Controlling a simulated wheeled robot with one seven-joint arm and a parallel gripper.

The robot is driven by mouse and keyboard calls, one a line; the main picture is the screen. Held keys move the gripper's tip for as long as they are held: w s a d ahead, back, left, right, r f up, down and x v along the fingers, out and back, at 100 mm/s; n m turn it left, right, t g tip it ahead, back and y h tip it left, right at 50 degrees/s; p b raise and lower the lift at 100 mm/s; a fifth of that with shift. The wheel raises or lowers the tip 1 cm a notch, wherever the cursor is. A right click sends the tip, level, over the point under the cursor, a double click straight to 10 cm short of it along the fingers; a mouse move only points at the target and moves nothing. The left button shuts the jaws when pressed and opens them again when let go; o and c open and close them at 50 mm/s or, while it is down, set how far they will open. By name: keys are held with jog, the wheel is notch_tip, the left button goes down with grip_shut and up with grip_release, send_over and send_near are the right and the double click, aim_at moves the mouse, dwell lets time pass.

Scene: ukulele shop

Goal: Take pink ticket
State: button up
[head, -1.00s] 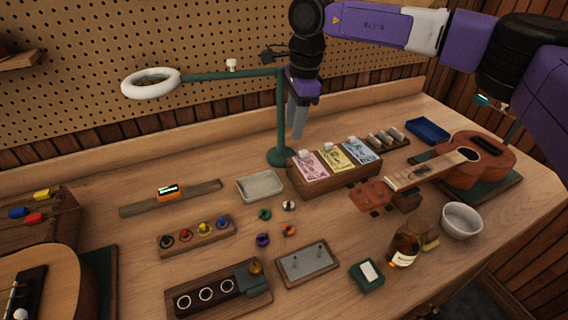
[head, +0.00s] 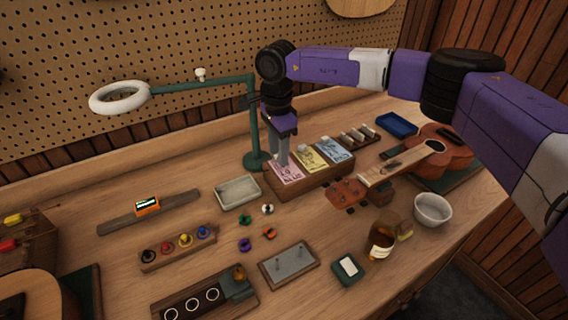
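The pink ticket (head: 288,174) lies in the left slot of a wooden ticket block (head: 312,178), beside a yellow ticket (head: 311,159) and a blue ticket (head: 337,149). My gripper (head: 279,163) points down over the back left part of the pink ticket, its grey fingers at or just above it. The fingers hide part of the ticket. I cannot tell from this view whether they are apart or touch the ticket.
A green lamp post (head: 253,125) stands close to the left of my gripper. A shallow grey tray (head: 237,192) lies left of the block. A ukulele (head: 440,150) lies at the right, its headstock near the block's front.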

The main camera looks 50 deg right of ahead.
grip_shut()
dwell(0.4)
